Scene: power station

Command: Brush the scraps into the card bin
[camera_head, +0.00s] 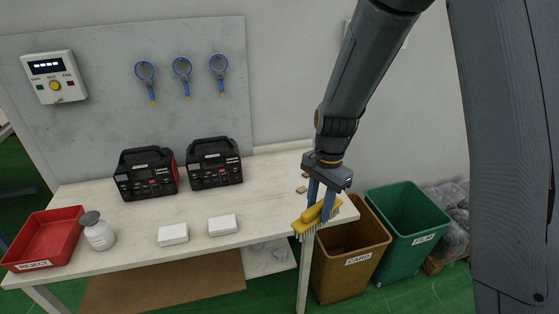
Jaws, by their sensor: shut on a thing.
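My gripper (325,201) is shut on a yellow brush (313,215) with pale bristles. It holds the brush at the right end of the bench, by the front right corner. A small brown scrap (301,190) lies on the bench just left of the gripper, and another seems to lie close by, partly hidden behind the gripper. The brown card bin (352,277), labelled CARD, stands on the floor against the right end of the bench, below and right of the brush. I cannot tell whether the bristles touch the bench top.
A green bin (408,225) labelled FILM stands right of the card bin. On the bench (270,180) are two black power units (146,174) (215,164), two white blocks (173,234) (222,225), a white bottle (98,232) and a red REJECT tray (45,238).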

